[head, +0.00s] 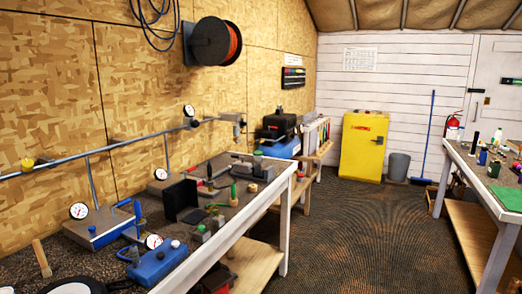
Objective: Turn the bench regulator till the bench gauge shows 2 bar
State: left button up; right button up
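Several round white dial gauges show on the left in the head view. One gauge (79,210) stands at a grey box with a blue edge on the bench, and another gauge (153,241) sits by a blue device (158,264) nearer the front. A third gauge (160,174) is at a box farther back, and a fourth gauge (189,110) is on the wall pipe. I cannot tell which is the bench gauge, and the needles are too small to read. A grey fitting (237,117) hangs at the pipe's far end; I cannot tell which part is the regulator. Neither gripper is in view.
The left workbench (240,232) carries a black upright plate (180,197), bottles and small tools. A second bench (482,192) stands at the right. A yellow cabinet (362,146) and grey bin (398,167) stand at the back. The floor (365,235) between the benches is clear.

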aim_at(195, 123)
jog(key=i+l+u, duration=0.7)
jog(key=i, duration=0.15)
jog(key=i+l+z, duration=0.25)
jog(key=i+z, duration=0.25)
jog(key=i, duration=0.2)
